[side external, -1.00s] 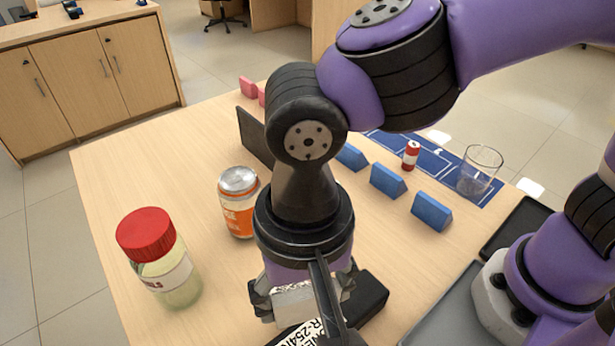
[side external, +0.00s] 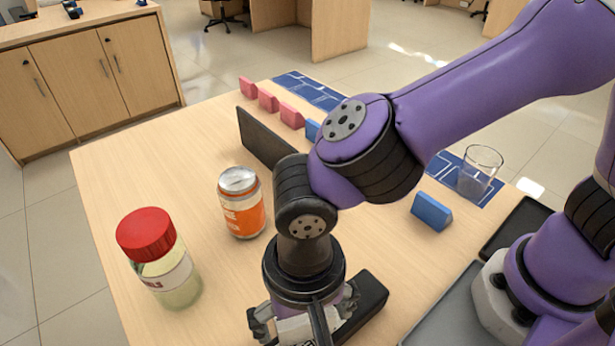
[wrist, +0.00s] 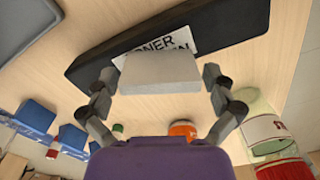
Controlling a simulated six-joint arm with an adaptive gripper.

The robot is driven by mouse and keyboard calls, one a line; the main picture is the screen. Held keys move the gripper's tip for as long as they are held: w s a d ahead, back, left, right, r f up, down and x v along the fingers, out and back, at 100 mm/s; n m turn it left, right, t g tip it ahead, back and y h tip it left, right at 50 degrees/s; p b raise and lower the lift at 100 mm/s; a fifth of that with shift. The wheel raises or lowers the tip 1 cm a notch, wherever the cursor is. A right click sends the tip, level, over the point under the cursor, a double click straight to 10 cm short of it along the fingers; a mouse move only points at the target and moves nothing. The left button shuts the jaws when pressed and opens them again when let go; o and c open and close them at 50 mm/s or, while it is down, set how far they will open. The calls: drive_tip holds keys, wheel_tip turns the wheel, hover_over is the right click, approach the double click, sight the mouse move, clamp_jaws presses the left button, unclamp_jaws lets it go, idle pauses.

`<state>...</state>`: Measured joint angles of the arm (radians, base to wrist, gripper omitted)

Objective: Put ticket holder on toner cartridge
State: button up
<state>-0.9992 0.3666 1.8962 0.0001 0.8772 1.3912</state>
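The toner cartridge (wrist: 232,28) is a long black block with a white printed label, lying flat on the table; it also shows in the side view (side external: 371,296), partly behind my gripper. My gripper (side external: 303,326) points down over the cartridge. It is shut on a pale grey block that I take for the ticket holder (wrist: 160,74), with one finger against each side; a pale part of it shows in the side view (side external: 292,326). In the wrist view the holder overlaps the label's lower part. I cannot tell whether it touches the cartridge.
A dark upright panel (side external: 265,140), a blue wedge (side external: 431,211), pink blocks (side external: 268,100) and a glass (side external: 479,172) stand farther back. Grey and black trays lie right.

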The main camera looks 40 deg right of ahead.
wheel_tip(320, 180, up, 11)
drive_tip(key=shift+r, duration=0.1)
drive_tip(key=w+d+r+n+t+y, duration=0.1)
drive_tip(key=w+d+r, duration=0.15)
drive_tip(key=d, duration=0.45)
drive_tip(key=w+d+r+n+t, duration=0.1)
drive_tip(key=w+d, duration=0.2)
drive_tip(key=d, duration=0.5)
drive_tip(key=s+d+f+n+t, duration=0.1)
drive_tip(key=d, duration=0.4)
drive_tip(key=s+d+f+n+t+h, duration=0.1)
drive_tip(key=d+t, duration=0.1)
drive_tip(key=d, duration=0.4)
drive_tip(key=shift+d+f+t, duration=0.2)
drive_tip(key=shift+f+t, duration=0.05)
drive_tip(key=shift+t, duration=0.05)
